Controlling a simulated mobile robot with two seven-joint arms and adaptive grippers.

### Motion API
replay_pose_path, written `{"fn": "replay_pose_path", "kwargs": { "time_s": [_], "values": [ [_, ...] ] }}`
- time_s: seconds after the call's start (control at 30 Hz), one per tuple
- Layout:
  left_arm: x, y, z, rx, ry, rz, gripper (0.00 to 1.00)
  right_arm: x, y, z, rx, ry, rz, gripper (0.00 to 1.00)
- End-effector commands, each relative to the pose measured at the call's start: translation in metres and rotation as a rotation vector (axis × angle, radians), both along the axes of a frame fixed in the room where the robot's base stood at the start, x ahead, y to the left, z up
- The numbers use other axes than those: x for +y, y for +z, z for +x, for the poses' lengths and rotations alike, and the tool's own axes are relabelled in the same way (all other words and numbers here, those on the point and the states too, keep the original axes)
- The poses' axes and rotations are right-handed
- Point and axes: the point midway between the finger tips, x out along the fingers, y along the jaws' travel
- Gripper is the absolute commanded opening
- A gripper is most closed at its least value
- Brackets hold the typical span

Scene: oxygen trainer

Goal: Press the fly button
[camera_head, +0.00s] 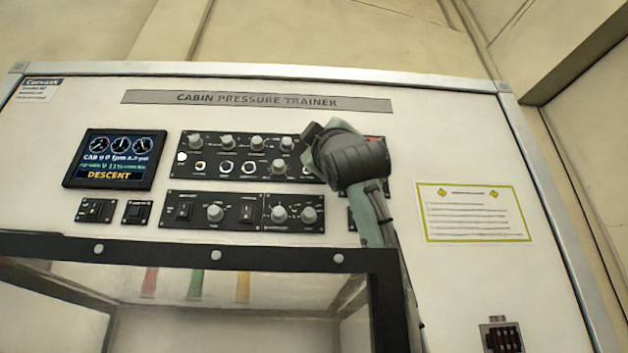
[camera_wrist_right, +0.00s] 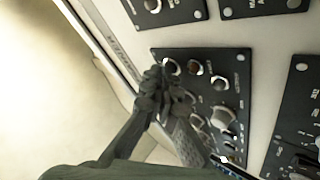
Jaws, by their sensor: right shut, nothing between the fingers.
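The cabin pressure trainer panel (camera_head: 420,120) stands upright in front of me with several black control modules. I cannot read any label as "fly", so I cannot tell which button it is. My right gripper (camera_wrist_right: 168,88) is shut and empty, its fingertips in front of a black module (camera_wrist_right: 205,58) with knobs and small round controls. I cannot tell whether it touches the module. In the head view my right wrist and hand cover the right end of the upper knob module (camera_head: 235,154) and most of a module beside it. My left gripper is out of view.
A lit screen (camera_head: 114,159) reading DESCENT is at the left, with two small switch modules (camera_head: 96,210) below it. A lower knob row (camera_head: 215,213) sits above a dark-framed clear box (camera_head: 215,257). A yellow-edged notice (camera_head: 474,213) is at the right.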

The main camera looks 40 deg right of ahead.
Motion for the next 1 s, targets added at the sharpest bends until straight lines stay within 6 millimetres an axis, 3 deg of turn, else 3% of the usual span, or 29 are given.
{"fn": "replay_pose_path", "kwargs": {
  "time_s": [0.27, 1.0],
  "values": [
    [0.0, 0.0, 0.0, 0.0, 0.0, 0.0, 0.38, -0.002, -0.002, 0.002, 0.007, -0.003, 0.004, 0.0],
    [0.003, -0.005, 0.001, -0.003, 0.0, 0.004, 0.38, 0.01, -0.002, -0.017, 0.001, 0.0, 0.001, 0.0]
  ]
}}
